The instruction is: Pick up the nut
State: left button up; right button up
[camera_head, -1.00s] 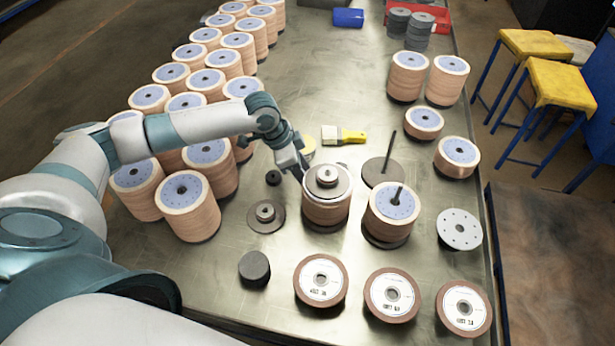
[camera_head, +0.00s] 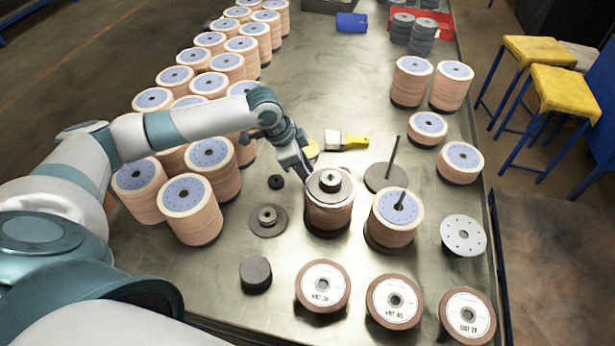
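A small dark nut-like ring (camera_head: 276,182) lies on the metal table, left of a stack of flap discs (camera_head: 328,217). The stack has a grey round plate (camera_head: 317,187) on top, with a small hub (camera_head: 330,178) at its middle; I cannot tell whether this hub is a nut. My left gripper (camera_head: 306,177) points down at the upper left edge of this stack, right of the dark ring. Its fingertips are small and partly hidden, so I cannot tell whether they are open or touching the plate. My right gripper is not in view.
A second stack on a spindle (camera_head: 394,218) stands close to the right. A grey flange (camera_head: 268,220) and a dark cylinder (camera_head: 255,273) lie in front to the left. A yellow-handled brush (camera_head: 346,141) lies behind. Many disc stacks (camera_head: 192,210) crowd the left side.

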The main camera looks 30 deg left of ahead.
pick_arm(q)
notch_tip(320, 180, up, 16)
jog(key=b, duration=0.3)
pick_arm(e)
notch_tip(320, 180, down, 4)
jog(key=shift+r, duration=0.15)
pick_arm(q)
jog(key=shift+s, duration=0.15)
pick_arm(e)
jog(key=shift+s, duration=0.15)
